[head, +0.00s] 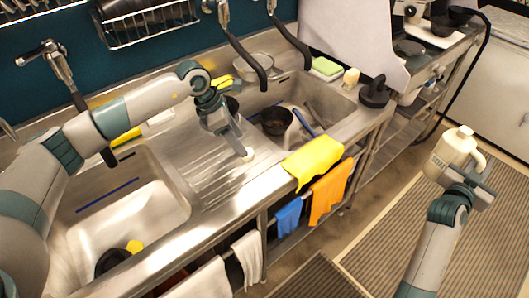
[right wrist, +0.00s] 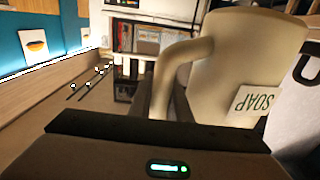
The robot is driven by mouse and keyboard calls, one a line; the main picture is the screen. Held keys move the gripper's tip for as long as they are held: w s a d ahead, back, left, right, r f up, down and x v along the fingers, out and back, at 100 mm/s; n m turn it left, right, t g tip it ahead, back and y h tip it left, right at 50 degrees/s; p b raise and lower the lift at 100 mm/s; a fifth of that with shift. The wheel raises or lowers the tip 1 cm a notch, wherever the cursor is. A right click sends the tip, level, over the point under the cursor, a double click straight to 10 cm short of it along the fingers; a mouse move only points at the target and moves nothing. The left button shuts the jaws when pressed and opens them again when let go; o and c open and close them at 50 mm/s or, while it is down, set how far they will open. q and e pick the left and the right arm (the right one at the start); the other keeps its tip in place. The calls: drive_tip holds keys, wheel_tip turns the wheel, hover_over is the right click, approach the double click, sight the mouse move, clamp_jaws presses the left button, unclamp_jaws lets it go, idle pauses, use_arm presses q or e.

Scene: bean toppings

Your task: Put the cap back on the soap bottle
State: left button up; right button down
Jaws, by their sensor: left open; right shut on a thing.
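The cream soap bottle (head: 453,148) is in my right gripper (head: 468,180), held up over the floor at the right of the head view. Its handle points right and its neck is at the top. In the right wrist view the bottle (right wrist: 235,65) fills the upper right, with its SOAP label showing sideways. A small whitish round piece (head: 248,155), perhaps the cap, is at the tip of my left gripper (head: 240,143), low over the steel drainboard. My left gripper is open; I cannot tell whether it touches the piece.
Sink basins lie left (head: 125,215) and right (head: 300,110) of the drainboard; the right one holds a dark pan (head: 276,121). A yellow cloth (head: 314,162) hangs over the counter's front edge. A green sponge (head: 326,67) and a small cream object (head: 351,78) stand behind. Taps rise at the back.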

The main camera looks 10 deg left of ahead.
use_arm(q)
drive_tip(key=shift+s+d+f+p, duration=0.1)
drive_tip(key=shift+d+f+p, duration=0.3)
drive_tip(key=shift+f+p, duration=0.25)
drive_tip(key=shift+p+x, duration=0.55)
drive_tip(key=shift+x, duration=0.3)
drive_tip(key=shift+d+f, duration=0.2)
drive_tip(key=shift+f, duration=0.4)
drive_tip(key=c, duration=1.1)
